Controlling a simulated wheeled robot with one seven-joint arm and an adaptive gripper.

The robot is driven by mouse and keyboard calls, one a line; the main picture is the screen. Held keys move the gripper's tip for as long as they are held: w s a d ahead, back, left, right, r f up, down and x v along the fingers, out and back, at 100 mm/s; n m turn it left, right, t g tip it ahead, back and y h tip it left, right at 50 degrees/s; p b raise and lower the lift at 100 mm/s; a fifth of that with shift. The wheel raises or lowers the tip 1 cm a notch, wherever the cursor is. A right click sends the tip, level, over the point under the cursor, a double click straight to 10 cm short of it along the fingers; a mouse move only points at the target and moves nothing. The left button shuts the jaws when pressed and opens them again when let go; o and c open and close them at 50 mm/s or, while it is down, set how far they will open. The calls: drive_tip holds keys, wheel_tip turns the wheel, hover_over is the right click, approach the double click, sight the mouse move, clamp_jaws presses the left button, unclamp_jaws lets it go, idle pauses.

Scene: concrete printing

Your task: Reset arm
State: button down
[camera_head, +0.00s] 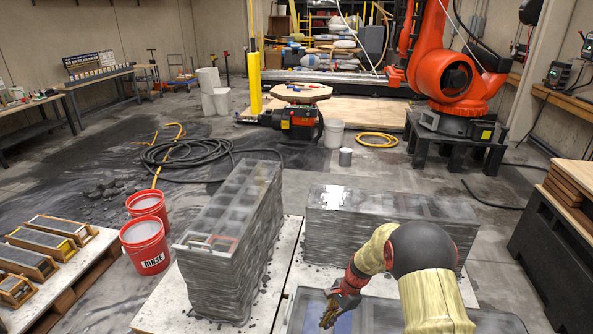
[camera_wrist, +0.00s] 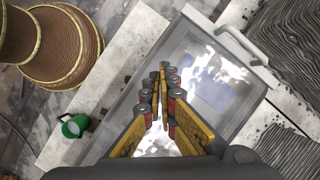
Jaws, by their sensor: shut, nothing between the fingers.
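My arm reaches in from the lower right of the head view, bent downward, with my gripper (camera_head: 331,309) low at the bottom edge. In the wrist view my gripper's yellow fingers (camera_wrist: 160,72) meet at the tips with nothing between them. The gripper is above a grey-rimmed bin (camera_wrist: 118,118) with a shiny, pale inside or cover. The bin's rim (camera_head: 292,312) shows in part at the bottom of the head view; my arm hides some of it. The height of the fingertips above the bin cannot be told.
Layered concrete blocks stand left (camera_head: 225,250) and behind (camera_head: 350,215) my arm on pale boards. Two red buckets (camera_head: 146,245) stand further left. An orange robot arm (camera_head: 455,80) is at the back right.

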drive_tip(key=s+d+r+n+t+h, duration=0.1)
drive_tip(key=s+r+n, duration=0.3)
drive_tip(key=s+r, duration=0.6)
drive_tip(key=s+d+r+n+t+h, duration=0.1)
drive_tip(key=s+d+r+n+t, duration=0.2)
drive_tip(key=s+r, duration=0.8)
drive_tip(key=s+d+r+n+t+h, duration=0.2)
drive_tip(key=s+d+r+n, duration=0.2)
drive_tip(key=s+r, duration=0.7)
wheel_tip(320, 180, up, 7)
drive_tip(key=shift+s+d+r+n+t, duration=0.1)
drive_tip(key=shift+s+d+n+t, duration=0.1)
drive_tip(key=shift+n+t, duration=0.35)
